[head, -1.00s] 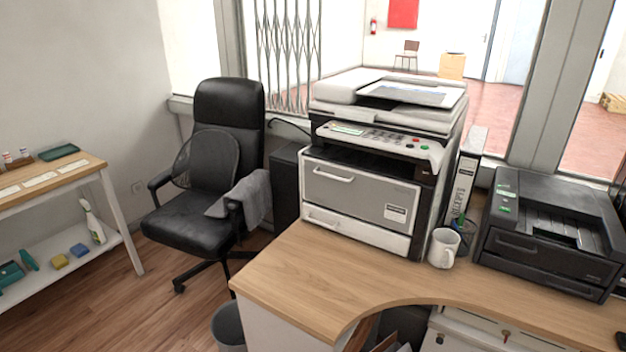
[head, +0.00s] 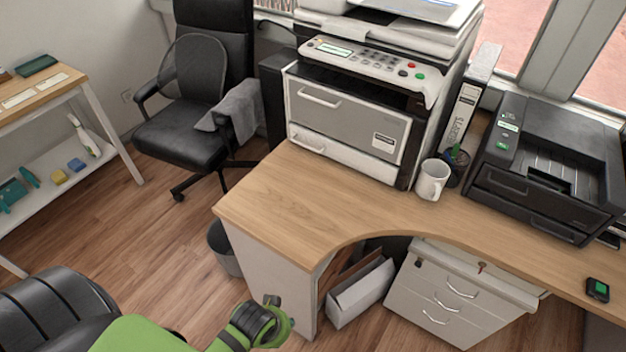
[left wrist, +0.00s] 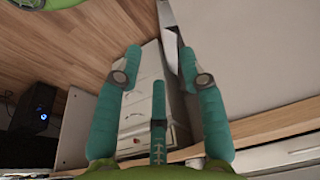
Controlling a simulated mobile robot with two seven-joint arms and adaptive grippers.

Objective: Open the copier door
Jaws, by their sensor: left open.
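The white and grey copier (head: 440,85) stands on the wooden desk in the head view. Its grey front door (head: 350,118) is shut, with a light bar handle (head: 319,98) at its upper left. A white lower drawer front (head: 340,155) lies under the door. My green left arm comes in at the bottom of the head view, below and in front of the desk, well apart from the copier. My left gripper (left wrist: 160,52) shows in the left wrist view with its teal fingers spread and nothing between them. My right gripper is not in view.
The desk top (head: 290,195) is clear in front of the copier. A white mug (head: 432,180), a pen holder, a binder (head: 462,115) and a black printer (head: 545,165) stand to its right. A black office chair (head: 190,130) is to the left. A drawer cabinet (head: 450,295) sits under the desk.

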